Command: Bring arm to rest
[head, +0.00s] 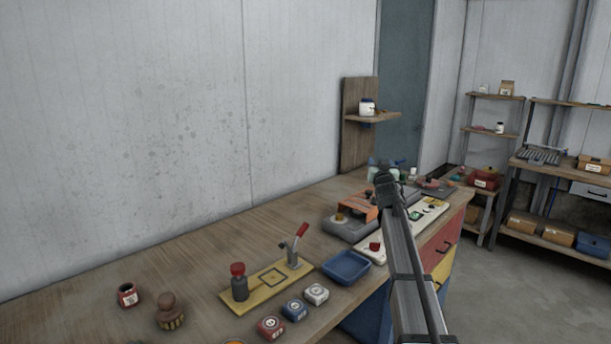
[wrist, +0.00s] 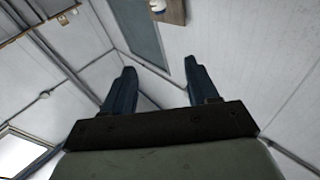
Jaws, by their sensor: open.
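My arm reaches up from the lower right in the head view, over the right end of the workbench (head: 195,262). Its far end is small and dark there, and the fingers cannot be made out. In the wrist view my gripper (wrist: 155,85) is open, with two dark blue fingers wide apart and nothing between them. The wrist camera looks up at walls and ceiling. A white jar on a small wall shelf (wrist: 172,12) shows beyond the fingers at the top.
The bench holds a blue tray (head: 346,267), a yellow board (head: 265,281) with a red-handled clamp, several small blocks, a dark red jar (head: 127,295) and a brown stamp-like object (head: 170,312). The wall shelf (head: 373,118) stands behind my arm. Storage racks (head: 560,170) are at right.

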